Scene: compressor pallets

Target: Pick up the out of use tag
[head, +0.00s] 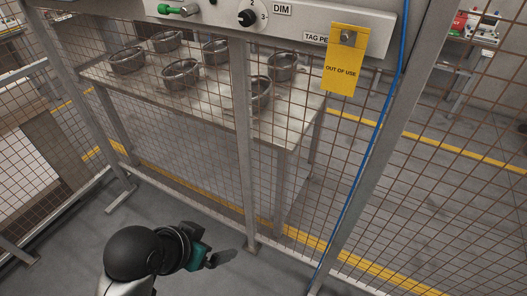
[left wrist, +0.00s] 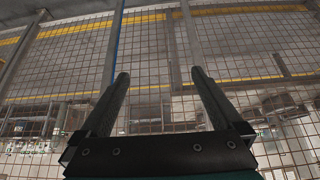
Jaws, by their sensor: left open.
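The out of use tag (head: 343,72) is a yellow card with dark lettering. It hangs from a peg at the right end of the grey control panel (head: 290,22), beside a "TAG PE..." label that the tag partly covers. My left gripper (head: 222,258) is low in the head view, well below and to the left of the tag, near the fence foot. In the left wrist view its two dark fingers (left wrist: 160,80) stand apart with nothing between them, facing the mesh. The tag does not show in the left wrist view. My right gripper is not in view.
A mesh fence with grey posts (head: 243,140) stands in front of me. Behind it, a table (head: 200,98) bears several metal bowls. A blue cable (head: 373,145) runs down from the panel's right end.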

